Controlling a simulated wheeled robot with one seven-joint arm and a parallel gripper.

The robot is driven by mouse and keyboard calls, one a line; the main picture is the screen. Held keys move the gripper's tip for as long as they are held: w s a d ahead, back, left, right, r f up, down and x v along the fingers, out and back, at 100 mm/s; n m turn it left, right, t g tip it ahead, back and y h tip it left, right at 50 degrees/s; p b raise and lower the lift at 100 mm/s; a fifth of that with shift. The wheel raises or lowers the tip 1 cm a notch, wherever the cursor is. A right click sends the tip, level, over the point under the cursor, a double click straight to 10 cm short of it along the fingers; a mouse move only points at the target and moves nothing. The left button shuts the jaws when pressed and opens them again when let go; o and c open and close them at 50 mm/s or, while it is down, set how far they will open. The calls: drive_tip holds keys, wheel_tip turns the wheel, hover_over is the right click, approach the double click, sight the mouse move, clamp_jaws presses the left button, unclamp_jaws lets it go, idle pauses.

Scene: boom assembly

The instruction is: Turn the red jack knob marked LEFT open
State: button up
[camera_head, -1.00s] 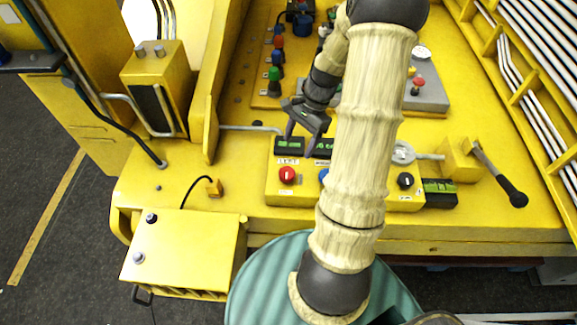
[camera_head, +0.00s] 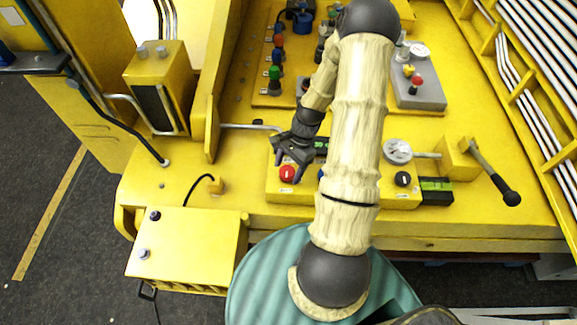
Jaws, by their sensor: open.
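The red jack knob (camera_head: 287,173) sits at the left end of the yellow control box (camera_head: 278,193). Its LEFT label is covered by my gripper. A black knob (camera_head: 403,179) is at the right end of the same box. Part of a blue knob (camera_head: 321,174) shows beside my arm, which hides the middle of the box.
A round gauge (camera_head: 398,151) and a black-handled lever (camera_head: 511,198) stand to the right. A grey box with red and yellow buttons (camera_head: 418,92) is behind. Several coloured knobs line a panel (camera_head: 262,97) at the back left. A yellow box (camera_head: 190,240) is at front left.

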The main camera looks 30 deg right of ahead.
drive_tip(key=c, duration=1)
drive_tip(key=shift+n, duration=0.4)
drive_tip(key=n, duration=0.1)
drive_tip(key=n+g, duration=0.1)
drive_tip(key=n, duration=0.1)
drive_tip(key=shift+w+g+h+b, duration=0.2)
drive_tip(key=shift+g+h+b, duration=0.1)
drive_tip(key=shift+h, duration=0.1)
drive_tip(key=n+g+h, duration=0.1)
drive_tip(key=n, duration=0.3)
drive_tip(key=shift+w+a+n+b, duration=0.1)
drive_tip(key=shift+n+b, duration=0.3)
drive_tip(key=n+h, duration=0.1)
drive_tip(key=n, duration=0.1)
drive_tip(key=n+g+h+b, duration=0.1)
drive_tip(key=n, duration=0.2)
drive_tip(key=shift+a+n, duration=0.15)
drive_tip(key=shift+n, duration=0.15)
drive_tip(key=shift+n+h+b, duration=0.35)
drive_tip(key=shift+n+h, duration=0.45)
drive_tip(key=shift+n, duration=1.1)
drive_tip(key=o, duration=1)
